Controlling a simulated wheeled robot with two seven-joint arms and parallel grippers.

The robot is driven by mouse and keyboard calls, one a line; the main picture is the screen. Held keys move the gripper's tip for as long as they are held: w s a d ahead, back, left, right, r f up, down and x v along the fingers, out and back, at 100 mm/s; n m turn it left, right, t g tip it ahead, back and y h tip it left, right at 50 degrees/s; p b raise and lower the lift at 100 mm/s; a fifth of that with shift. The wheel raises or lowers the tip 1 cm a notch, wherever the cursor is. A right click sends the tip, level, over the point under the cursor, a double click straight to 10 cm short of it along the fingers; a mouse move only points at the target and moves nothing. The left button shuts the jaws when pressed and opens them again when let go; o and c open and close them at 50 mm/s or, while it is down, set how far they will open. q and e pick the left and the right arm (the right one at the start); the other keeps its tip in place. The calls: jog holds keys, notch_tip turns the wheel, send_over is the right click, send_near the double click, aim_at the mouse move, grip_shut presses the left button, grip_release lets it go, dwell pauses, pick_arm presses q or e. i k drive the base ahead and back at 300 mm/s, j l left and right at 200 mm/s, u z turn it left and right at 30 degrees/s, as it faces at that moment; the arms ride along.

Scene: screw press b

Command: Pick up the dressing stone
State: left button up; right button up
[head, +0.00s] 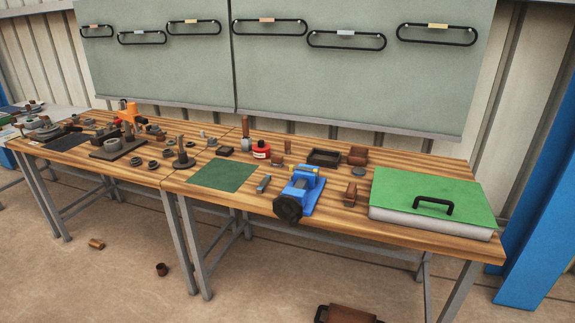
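A small grey bar (263,184) lies on the wooden workbench, between the dark green mat and the blue vise-like device. It looks most like the dressing stone, but it is too small to be sure. Nothing covers it. Neither of my grippers shows in the head view.
The blue device (301,190) with a dark round knob stands right of the bar. A dark green mat (223,175) lies left of it. A green-lidded case (432,199) fills the bench's right end. A red container (261,150) stands behind. Many small parts crowd the left bench.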

aim_at(277, 160)
jog(key=i+l, duration=0.7)
jog(key=l, duration=0.25)
jog(key=i+l, duration=0.35)
jog(key=l+u, duration=0.05)
jog(key=l, duration=0.05)
